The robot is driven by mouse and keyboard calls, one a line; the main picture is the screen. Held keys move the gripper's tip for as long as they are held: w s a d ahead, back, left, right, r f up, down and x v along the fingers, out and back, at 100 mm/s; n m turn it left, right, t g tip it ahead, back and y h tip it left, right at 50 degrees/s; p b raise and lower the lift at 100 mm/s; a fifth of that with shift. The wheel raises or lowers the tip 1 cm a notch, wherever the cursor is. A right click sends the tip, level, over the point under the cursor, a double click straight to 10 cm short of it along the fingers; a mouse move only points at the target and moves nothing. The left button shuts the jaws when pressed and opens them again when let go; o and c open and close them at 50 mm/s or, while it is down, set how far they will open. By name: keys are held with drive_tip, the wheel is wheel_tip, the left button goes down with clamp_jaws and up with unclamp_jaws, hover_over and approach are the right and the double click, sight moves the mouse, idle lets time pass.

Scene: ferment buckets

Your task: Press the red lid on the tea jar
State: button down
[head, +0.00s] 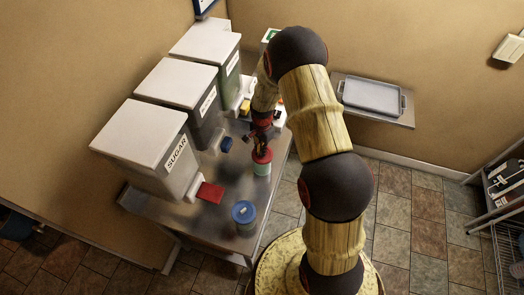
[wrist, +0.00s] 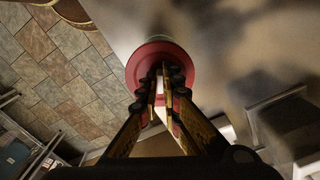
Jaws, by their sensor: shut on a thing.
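The red lid (head: 262,156) is directly over a pale green jar (head: 262,169) near the table's right edge; I take this for the tea jar, but no label is readable. My gripper (head: 260,145) points down above the jar and is shut on the lid's middle grip. In the wrist view the round red lid (wrist: 137,68) is between and beyond my fingertips (wrist: 162,80). The lid looks roughly level and centred. I cannot tell whether it is seated or slightly above the rim. Most of the jar is hidden beneath the lid in the wrist view.
A jar with a blue lid (head: 243,212) stands nearer the table's front. A bin marked SUGAR (head: 150,150) and other white-lidded bins (head: 178,85) line the left, with a red scoop-like piece (head: 210,192) before them. A grey tray (head: 372,96) rests on a wall shelf.

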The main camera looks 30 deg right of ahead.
idle(0.3)
drive_tip(key=c, duration=2)
unclamp_jaws()
drive_tip(key=o, duration=0.4)
drive_tip(key=shift+o, duration=0.9)
drive_tip(key=shift+r, duration=0.15)
drive_tip(key=shift+r+p, duration=1.6)
drive_tip(key=shift+r, duration=1.75)
drive_tip(key=c, duration=0.3)
